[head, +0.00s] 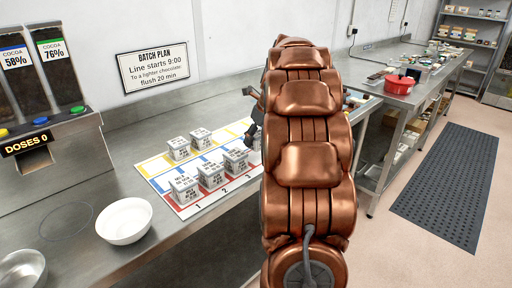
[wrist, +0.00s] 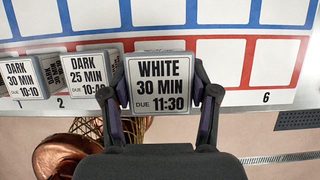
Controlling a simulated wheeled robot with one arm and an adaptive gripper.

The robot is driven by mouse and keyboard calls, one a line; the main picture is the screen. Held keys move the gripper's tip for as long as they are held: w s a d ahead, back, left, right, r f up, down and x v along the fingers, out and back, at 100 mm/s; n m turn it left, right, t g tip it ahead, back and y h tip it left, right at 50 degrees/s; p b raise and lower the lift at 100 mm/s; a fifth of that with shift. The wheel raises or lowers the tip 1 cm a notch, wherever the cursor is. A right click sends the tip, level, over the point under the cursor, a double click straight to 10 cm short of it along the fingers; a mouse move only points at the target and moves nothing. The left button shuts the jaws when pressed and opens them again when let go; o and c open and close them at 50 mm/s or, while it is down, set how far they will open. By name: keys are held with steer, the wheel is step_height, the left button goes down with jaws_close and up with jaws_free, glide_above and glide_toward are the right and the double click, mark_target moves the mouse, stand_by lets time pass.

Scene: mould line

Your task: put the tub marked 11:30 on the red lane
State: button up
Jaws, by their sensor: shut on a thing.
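The tub marked 11:30 (wrist: 160,84) shows in the wrist view with its label "WHITE 30 MIN DUE 11:30" facing up. My gripper (wrist: 162,100) is shut on it, one finger at each side. The tub looks larger than its neighbours and overlaps the front part of the red lane (wrist: 249,62); I cannot tell whether its base touches. Empty red-bordered cells show behind it and to its right. In the head view my arm hides the held tub and most of the gripper.
A "DARK 30 MIN" tub (wrist: 24,80) and a "DARK 25 MIN" tub (wrist: 88,72) stand left of the held tub, the latter close to the left finger. The blue lane (wrist: 230,12) lies behind. A white bowl (head: 124,221) stands left of the mat.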

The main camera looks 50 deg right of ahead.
mark_target(256, 146)
steer(key=shift+f, duration=1.85)
steer(key=shift+f, duration=0.1)
steer(key=o, duration=0.9)
steer(key=shift+o, duration=0.2)
steer(key=v, duration=1.2)
steer(key=shift+a, duration=0.1)
